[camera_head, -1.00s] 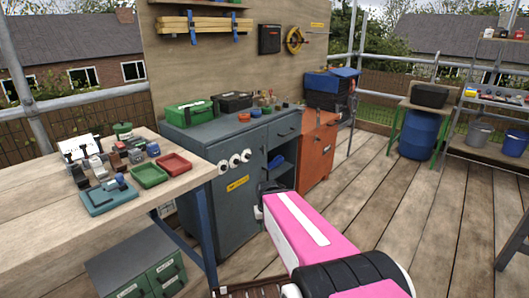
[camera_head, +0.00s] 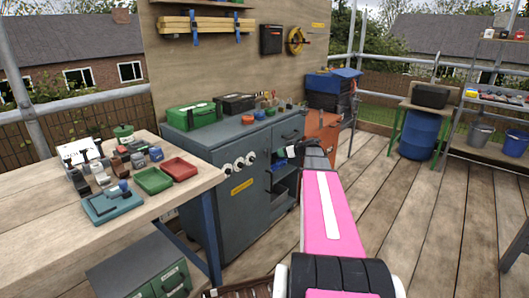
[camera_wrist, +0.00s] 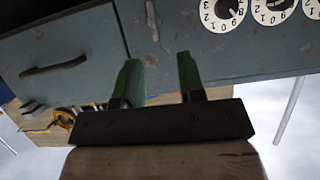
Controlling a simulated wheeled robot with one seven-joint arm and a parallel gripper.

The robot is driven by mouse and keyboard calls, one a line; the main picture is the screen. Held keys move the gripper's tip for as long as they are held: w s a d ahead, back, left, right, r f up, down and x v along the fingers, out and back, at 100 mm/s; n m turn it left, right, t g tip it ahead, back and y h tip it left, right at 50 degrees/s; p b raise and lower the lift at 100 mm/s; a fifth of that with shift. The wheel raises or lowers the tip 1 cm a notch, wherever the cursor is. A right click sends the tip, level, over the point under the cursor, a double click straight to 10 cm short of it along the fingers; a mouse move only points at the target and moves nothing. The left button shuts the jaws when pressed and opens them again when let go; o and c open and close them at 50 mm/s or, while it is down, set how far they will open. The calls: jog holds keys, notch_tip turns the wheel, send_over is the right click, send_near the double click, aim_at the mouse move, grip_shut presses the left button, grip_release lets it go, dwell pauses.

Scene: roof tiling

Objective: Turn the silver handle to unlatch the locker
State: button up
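The locker (camera_head: 228,210) is a grey-blue cabinet with a row of white dials and a yellow label on its front. In the wrist view, its door (camera_wrist: 205,50) fills the upper right and appears closed. A small silver handle (camera_wrist: 152,20) lies on the door near the seam with the drawer front, at the top of the picture. I cannot make it out in the head view. My gripper (camera_wrist: 161,72) has two green fingers, apart and empty. The handle is beyond the fingertips, not between them. In the head view, my gripper (camera_head: 285,152) is in front of the cabinet's upper right part.
A drawer with a dark bar handle (camera_wrist: 53,66) is beside the door. An open shelf bay (camera_head: 284,188) is below the drawer. An orange cabinet (camera_head: 322,128) stands to the right. The workbench (camera_head: 60,235) is at the left.

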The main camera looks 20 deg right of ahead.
aim_at(267, 152)
jog(key=x, duration=0.7)
jog(key=w+x, duration=0.1)
jog(key=x, duration=0.2)
jog(key=shift+w+d+r, duration=0.15)
jog(key=shift+d+r, duration=0.05)
jog(key=shift+r, duration=0.05)
grip_shut()
